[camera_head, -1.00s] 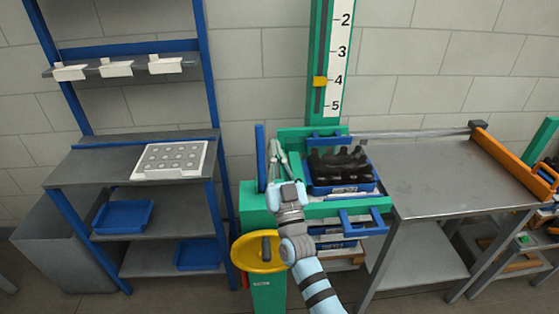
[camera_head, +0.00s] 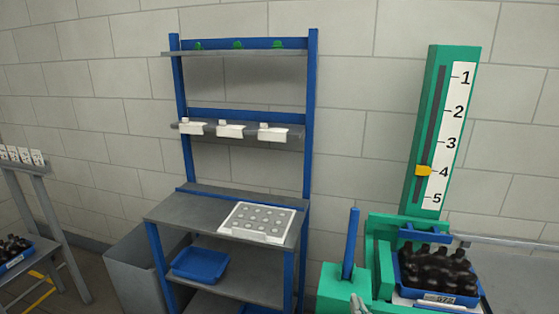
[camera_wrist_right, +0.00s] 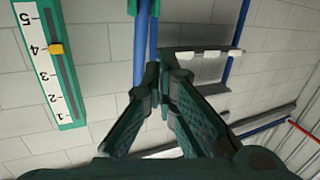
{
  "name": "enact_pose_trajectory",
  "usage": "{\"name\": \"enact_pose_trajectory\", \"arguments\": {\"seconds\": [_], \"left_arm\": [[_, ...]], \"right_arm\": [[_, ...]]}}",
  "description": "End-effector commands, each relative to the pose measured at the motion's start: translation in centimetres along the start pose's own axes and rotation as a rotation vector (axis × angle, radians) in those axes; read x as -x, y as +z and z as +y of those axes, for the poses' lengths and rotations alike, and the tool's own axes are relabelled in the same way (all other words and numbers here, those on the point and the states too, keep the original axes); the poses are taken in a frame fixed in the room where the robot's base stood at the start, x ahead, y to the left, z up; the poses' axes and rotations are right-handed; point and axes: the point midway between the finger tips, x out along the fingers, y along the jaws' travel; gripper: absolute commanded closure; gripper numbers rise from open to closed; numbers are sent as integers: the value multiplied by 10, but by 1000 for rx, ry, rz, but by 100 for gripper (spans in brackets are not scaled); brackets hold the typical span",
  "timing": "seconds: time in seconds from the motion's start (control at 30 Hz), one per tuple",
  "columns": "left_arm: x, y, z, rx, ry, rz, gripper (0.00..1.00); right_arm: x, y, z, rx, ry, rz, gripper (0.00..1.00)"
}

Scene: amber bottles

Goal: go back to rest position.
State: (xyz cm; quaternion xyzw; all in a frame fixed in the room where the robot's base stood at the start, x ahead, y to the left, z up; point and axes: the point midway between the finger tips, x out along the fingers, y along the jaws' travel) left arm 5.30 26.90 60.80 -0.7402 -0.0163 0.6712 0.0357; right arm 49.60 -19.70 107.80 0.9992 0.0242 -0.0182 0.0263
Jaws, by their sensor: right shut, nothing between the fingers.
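My right gripper (camera_head: 358,303) shows only as small grey tips at the bottom edge of the head view, in front of the green lift frame (camera_head: 342,283). In the right wrist view, the dark green fingers of my right gripper (camera_wrist_right: 165,82) come together at their tips with nothing between them. The blue post (camera_wrist_right: 140,40) lies beyond the fingertips there; I cannot tell the gap. My left gripper is not in view.
A blue crate (camera_head: 441,299) of dark bottles sits in the lift beside a numbered scale (camera_head: 449,135). A shelf rack holds a white tray (camera_head: 257,236) and a blue bin (camera_head: 201,264). Another bottle crate (camera_head: 17,262) stands far left.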

Motion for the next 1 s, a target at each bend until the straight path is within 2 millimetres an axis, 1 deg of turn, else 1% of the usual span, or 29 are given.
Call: {"name": "enact_pose_trajectory", "arguments": {"seconds": [0.03,0.07,0.1,0.17,0.2,0.27,0.3,0.37,0.4,0.57,0.6,0.67,0.7,0.77,0.8,0.83,0.87,0.9,0.97,1.0], "left_arm": [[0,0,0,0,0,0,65],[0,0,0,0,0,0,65],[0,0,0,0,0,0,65],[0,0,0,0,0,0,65],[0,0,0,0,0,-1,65],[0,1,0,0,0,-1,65],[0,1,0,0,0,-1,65],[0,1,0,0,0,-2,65],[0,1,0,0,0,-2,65],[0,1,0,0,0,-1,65],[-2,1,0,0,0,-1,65],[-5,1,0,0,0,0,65],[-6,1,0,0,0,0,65],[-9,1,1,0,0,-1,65],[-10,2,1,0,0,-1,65],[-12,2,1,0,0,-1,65],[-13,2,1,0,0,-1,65],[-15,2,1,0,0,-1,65],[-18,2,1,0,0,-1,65],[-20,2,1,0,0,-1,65]], "right_arm": [[25,32,-2,13,-29,-158,100],[41,51,-3,18,-42,-257,100],[62,72,-2,24,-53,-372,100],[93,97,-1,29,-60,-522,100],[113,110,1,33,-59,-610,100],[143,125,4,37,-55,-730,100],[162,133,7,40,-49,-803,100],[190,143,10,44,-38,-905,100],[208,148,13,46,-30,-970,100],[280,157,24,55,16,-1207,100],[282,171,26,53,23,-1236,100],[276,201,27,49,24,-1247,100],[273,219,27,47,25,-1255,100],[271,248,28,44,27,-1269,100],[271,267,29,42,28,-1278,100],[272,282,29,40,29,-1285,100],[273,297,30,38,29,-1292,100],[276,318,30,36,31,-1301,100],[283,351,31,32,32,-1317,100],[291,375,31,29,33,-1330,100]]}}
